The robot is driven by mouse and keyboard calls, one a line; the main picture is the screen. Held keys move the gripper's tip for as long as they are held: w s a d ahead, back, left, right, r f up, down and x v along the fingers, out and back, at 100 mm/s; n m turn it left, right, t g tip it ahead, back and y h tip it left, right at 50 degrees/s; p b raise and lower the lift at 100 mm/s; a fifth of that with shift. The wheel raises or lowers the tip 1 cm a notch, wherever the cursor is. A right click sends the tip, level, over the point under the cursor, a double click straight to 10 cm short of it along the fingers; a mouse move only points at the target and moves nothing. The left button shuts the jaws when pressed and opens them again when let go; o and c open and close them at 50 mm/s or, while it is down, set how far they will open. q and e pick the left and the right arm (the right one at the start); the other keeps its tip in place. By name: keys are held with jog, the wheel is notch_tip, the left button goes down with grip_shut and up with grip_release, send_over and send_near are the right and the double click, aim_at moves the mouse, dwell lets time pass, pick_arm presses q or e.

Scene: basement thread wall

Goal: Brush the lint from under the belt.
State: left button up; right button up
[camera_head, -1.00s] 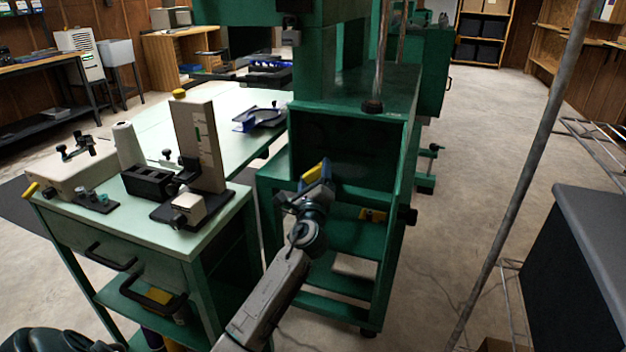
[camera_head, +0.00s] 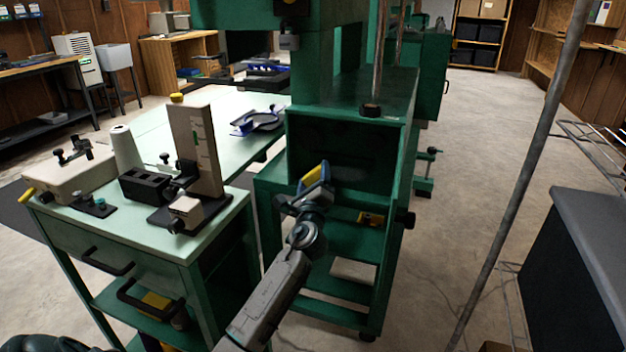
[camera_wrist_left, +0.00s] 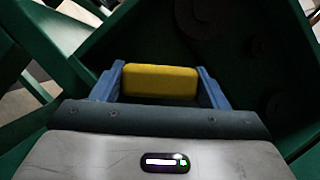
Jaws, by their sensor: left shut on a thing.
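My left gripper (camera_head: 315,182) reaches into the dark open bay of the green machine (camera_head: 400,92). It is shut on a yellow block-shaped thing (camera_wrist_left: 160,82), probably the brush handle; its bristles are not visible. In the left wrist view the blue fingers (camera_wrist_left: 209,88) stand on both sides of the yellow block. Round dark shapes, perhaps pulleys, show faintly on the bay's back wall (camera_wrist_left: 205,20). The belt and lint cannot be made out in the shadow. My right gripper is not in view.
A pale green cart (camera_head: 225,222) with a white spool (camera_head: 125,148) and a small upright device (camera_head: 205,150) stands left of the bay. A yellow item (camera_head: 369,219) lies on the shelf below.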

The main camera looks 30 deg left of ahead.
pick_arm(q)
jog(key=shift+w+a, duration=0.1)
jog(key=shift+w, duration=0.55)
